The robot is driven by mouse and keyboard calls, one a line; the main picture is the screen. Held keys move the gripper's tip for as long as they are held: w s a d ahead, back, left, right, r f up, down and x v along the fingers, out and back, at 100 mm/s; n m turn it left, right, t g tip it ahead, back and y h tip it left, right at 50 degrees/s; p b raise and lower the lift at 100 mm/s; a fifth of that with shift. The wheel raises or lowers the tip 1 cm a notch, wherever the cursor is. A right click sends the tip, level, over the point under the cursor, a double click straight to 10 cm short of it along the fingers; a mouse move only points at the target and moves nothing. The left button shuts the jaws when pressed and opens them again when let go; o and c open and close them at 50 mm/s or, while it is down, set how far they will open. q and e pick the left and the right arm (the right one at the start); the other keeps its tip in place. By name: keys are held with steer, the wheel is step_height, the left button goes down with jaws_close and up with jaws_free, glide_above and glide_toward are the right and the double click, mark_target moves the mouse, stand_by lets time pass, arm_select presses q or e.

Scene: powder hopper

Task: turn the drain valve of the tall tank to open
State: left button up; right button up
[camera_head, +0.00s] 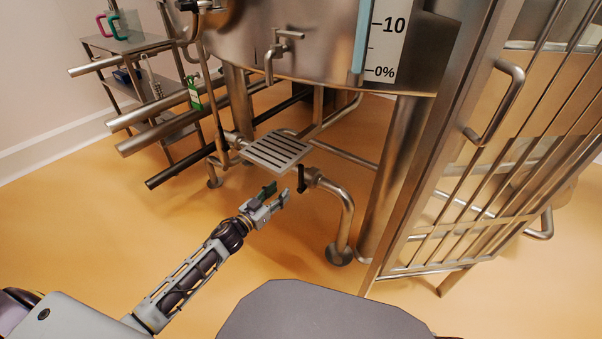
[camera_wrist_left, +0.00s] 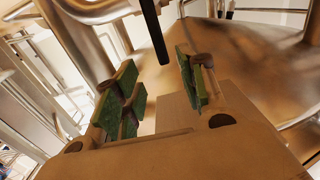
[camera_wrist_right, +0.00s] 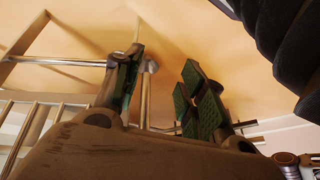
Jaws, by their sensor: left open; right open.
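The tall tank (camera_head: 320,38) is a steel vessel on legs at the top middle of the head view. Below it, a pipe carries a valve with a thin black handle (camera_head: 301,180) that hangs down. My left gripper (camera_head: 277,194) is open and empty, just left of and below the handle. In the left wrist view the black handle (camera_wrist_left: 155,32) shows beyond and between the green-padded fingers (camera_wrist_left: 158,88), apart from them. My right gripper (camera_wrist_right: 165,88) is open and empty in the right wrist view, over the floor; it is out of the head view.
A slotted step (camera_head: 276,150) sits just above the left gripper. A curved pipe (camera_head: 346,215) drops to the floor right of the handle. A barred gate (camera_head: 425,165) stands at the right. Horizontal rails (camera_head: 150,108) and a shelf (camera_head: 130,44) are at the left. Floor is clear in front.

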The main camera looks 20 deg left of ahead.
mark_target(299, 173)
arm_select(q)
steer(key=b+x, duration=0.2)
steer(key=x, duration=0.6)
steer(key=shift+f, duration=0.1)
steer(key=shift+b+x, duration=0.5)
steer(key=shift+x, duration=0.95)
steer(key=shift+b+x, duration=0.3)
steer(key=shift+x, duration=0.8)
steer(key=shift+w, duration=0.25)
arm_select(e)
step_height(299, 173, down, 8)
steer(key=a+t+y, duration=0.1)
steer(key=shift+w+a+m+t, duration=0.3)
steer(key=shift+w+a+m, duration=0.05)
steer(key=shift+a+m, duration=0.05)
arm_select(q)
jaws_close()
arm_select(e)
steer(key=shift+s, duration=0.1)
